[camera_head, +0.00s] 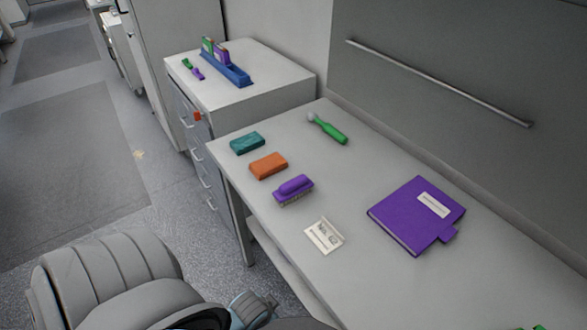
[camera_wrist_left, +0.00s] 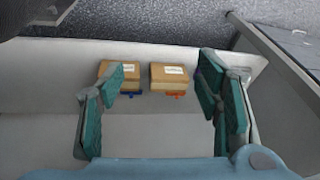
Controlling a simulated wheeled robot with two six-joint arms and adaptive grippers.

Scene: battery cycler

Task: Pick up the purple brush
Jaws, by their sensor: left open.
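The purple brush (camera_head: 294,188) lies on the light grey table (camera_head: 355,185) in the head view, purple back up and pale bristles down. No gripper touches it. My left gripper (camera_wrist_left: 162,88) is open in the left wrist view, its teal pads wide apart with nothing between them. Past its fingers, two brown boxes (camera_wrist_left: 118,75) (camera_wrist_left: 169,77) rest on a pale surface, apart from the pads as far as I can tell. The brush does not show in the wrist view. My right gripper is not seen.
Near the brush lie an orange block (camera_head: 268,165), a teal block (camera_head: 247,143), a green-handled tool (camera_head: 328,129), a white card (camera_head: 324,237) and a purple binder (camera_head: 416,215). A drawer cabinet (camera_head: 285,90) bears a blue rack (camera_head: 226,69). A grey ribbed shape fills the lower left.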

